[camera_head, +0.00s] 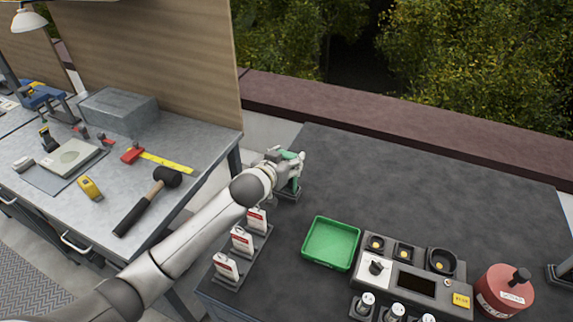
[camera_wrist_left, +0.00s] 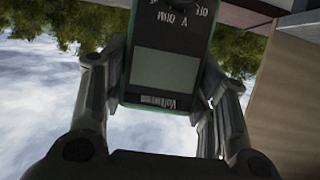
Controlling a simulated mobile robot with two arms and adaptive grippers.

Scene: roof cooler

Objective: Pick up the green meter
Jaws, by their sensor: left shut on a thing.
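The green meter (camera_head: 294,180) is at my left gripper, above the dark table near its far left corner. In the left wrist view the meter (camera_wrist_left: 166,68) shows its dark face, grey screen and part of a dial, with a green edge. My left gripper (camera_head: 288,168) is shut on the meter, one finger on each side of it. A small dark stand (camera_head: 289,195) is just below the meter in the head view; I cannot tell whether they touch. My right gripper is not in view.
On the dark table (camera_head: 350,165) are a green tray (camera_head: 331,243), a rack with red-and-white tags (camera_head: 242,240), a control box (camera_head: 413,280) and a red canister (camera_head: 504,291). The left workbench holds a mallet (camera_head: 148,200) and a grey box (camera_head: 119,111). The table's far part is clear.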

